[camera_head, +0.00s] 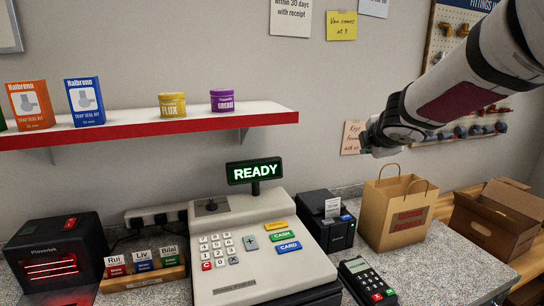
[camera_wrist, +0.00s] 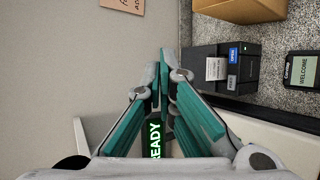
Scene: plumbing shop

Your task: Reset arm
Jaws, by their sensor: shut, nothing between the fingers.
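My gripper (camera_wrist: 163,68) shows in the wrist view with its two teal-padded fingers brought together at the tips and nothing between them. In the head view the end of my arm (camera_head: 397,130) hangs in the air at the right, above and behind the paper bag; its fingers are hard to make out there. The cash register (camera_head: 253,243) stands on the counter below and to the left of it, with its green READY display (camera_head: 254,171). The display also shows in the wrist view (camera_wrist: 155,138), partly hidden by the fingers.
A brown paper bag (camera_head: 397,213), a black receipt printer (camera_head: 326,222) and a card terminal (camera_head: 368,281) stand right of the register. An open cardboard box (camera_head: 497,222) is at the far right. A red-edged shelf (camera_head: 150,122) holds boxes and tins at left.

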